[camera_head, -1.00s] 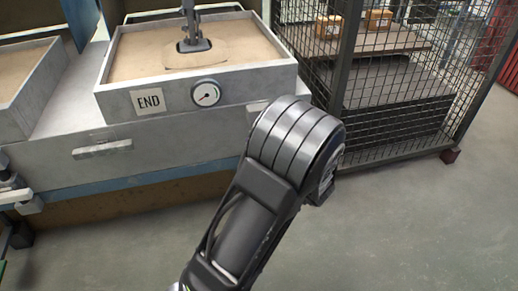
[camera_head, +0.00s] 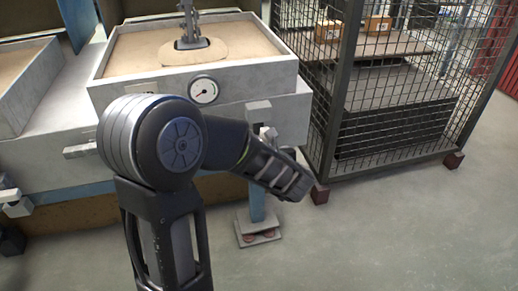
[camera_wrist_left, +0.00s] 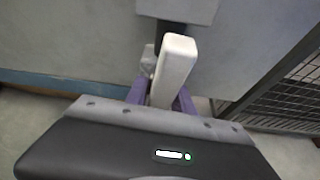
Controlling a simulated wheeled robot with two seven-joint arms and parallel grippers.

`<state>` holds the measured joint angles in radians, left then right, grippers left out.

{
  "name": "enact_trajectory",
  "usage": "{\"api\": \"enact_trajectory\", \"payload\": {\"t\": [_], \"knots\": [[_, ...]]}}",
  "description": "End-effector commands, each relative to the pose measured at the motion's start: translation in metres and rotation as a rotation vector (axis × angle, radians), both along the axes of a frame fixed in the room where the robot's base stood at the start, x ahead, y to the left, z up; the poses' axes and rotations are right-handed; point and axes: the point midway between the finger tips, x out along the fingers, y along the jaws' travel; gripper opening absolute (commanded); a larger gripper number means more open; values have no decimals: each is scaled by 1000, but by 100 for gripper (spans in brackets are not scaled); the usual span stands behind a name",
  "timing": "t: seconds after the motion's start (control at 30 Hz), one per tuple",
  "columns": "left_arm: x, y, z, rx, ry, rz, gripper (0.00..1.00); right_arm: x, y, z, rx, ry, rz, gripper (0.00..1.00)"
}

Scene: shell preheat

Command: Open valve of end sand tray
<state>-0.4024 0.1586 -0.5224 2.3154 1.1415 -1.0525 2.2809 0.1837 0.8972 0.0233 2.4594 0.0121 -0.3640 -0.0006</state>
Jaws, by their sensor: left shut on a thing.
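The end sand tray (camera_head: 250,72) is a grey box of sand with a round gauge (camera_head: 203,91) on its front; my arm covers most of its END label. A grey valve block (camera_head: 258,111) sits on the front below the tray's right side, and it also shows in the left wrist view (camera_wrist_left: 178,10). A pale bar-shaped valve handle (camera_wrist_left: 175,68) shows below the block in the left wrist view. My left gripper (camera_wrist_left: 160,97) is shut on this handle, with purple fingers at both sides. My right gripper is not in view.
A dark wire-mesh cage (camera_head: 393,100) with boxes on shelves stands close on the right. Another grey handle (camera_head: 80,151) sticks out at the left of the front. A blue leg (camera_head: 257,205) stands on a foot plate. The floor at right front is clear.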

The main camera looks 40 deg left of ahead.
Motion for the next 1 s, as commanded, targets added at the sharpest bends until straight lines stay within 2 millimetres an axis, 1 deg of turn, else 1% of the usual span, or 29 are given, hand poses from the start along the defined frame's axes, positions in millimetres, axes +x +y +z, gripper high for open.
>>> {"api": "enact_trajectory", "payload": {"t": [0.23,0.7,0.73,0.9,1.0], "knots": [[0,-1,-1,-53,-71,-1,0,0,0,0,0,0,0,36],[1,-2,-2,-66,-87,-1,0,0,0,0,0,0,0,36],[1,-2,-2,-66,-87,-1,31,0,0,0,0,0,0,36],[1,-1,-1,-64,-87,-1,44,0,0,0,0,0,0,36],[1,-1,-1,-62,-86,0,44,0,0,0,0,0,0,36]]}}
